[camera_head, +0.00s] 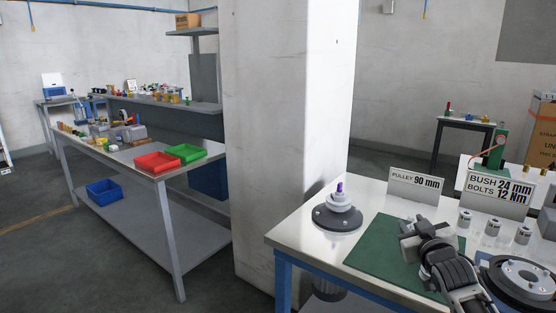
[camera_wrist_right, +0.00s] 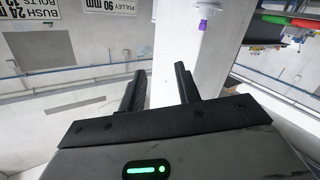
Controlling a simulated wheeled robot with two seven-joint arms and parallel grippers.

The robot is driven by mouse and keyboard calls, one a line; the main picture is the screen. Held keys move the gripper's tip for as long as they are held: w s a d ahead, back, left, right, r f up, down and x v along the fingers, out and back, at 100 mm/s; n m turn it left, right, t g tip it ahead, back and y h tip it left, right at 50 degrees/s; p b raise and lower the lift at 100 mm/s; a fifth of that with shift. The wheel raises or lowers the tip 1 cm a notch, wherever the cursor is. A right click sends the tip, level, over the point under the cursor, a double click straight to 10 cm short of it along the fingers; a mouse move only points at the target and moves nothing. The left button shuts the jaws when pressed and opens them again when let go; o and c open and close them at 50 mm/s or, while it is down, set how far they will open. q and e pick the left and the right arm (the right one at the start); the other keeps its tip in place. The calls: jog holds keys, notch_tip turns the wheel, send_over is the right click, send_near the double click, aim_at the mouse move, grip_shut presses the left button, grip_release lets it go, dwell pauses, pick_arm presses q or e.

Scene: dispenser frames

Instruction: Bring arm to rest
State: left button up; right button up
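My right gripper (camera_head: 414,240) is over the green mat (camera_head: 375,259) on the near workbench (camera_head: 318,247), its arm coming in from the lower right. In the right wrist view its two dark fingers (camera_wrist_right: 158,80) stand apart, with only the pale pillar behind the gap and nothing held. That view is upside down. My left gripper and left arm are not in view.
A dark round base with a purple-tipped stack (camera_head: 338,211) stands left of the mat. Signs (camera_head: 415,184) and (camera_head: 499,194), small metal cylinders (camera_head: 492,227) and a dark round flange (camera_head: 525,277) crowd the right. A pillar (camera_head: 285,130) rises behind the bench.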

jog(key=s+a+f+g+y, duration=0.1)
jog(key=s+a+f+g, duration=0.1)
jog(key=s+a+f, duration=0.5)
jog(key=s+a+f+g+y, duration=0.2)
jog(key=s+a+f, duration=0.1)
jog(key=s+f, duration=0.75)
jog(key=s+a+f+g, duration=0.1)
jog(key=s+a+f, duration=0.2)
jog(key=s, duration=0.6)
jog(key=s+a+f+g+y, duration=0.1)
jog(key=s+a+f, duration=0.3)
jog(key=s, duration=0.6)
jog(key=shift+s+f+g, duration=0.25)
jog(key=shift+f+g, duration=0.25)
jog(key=shift+f, duration=0.15)
jog(key=shift+a, duration=0.1)
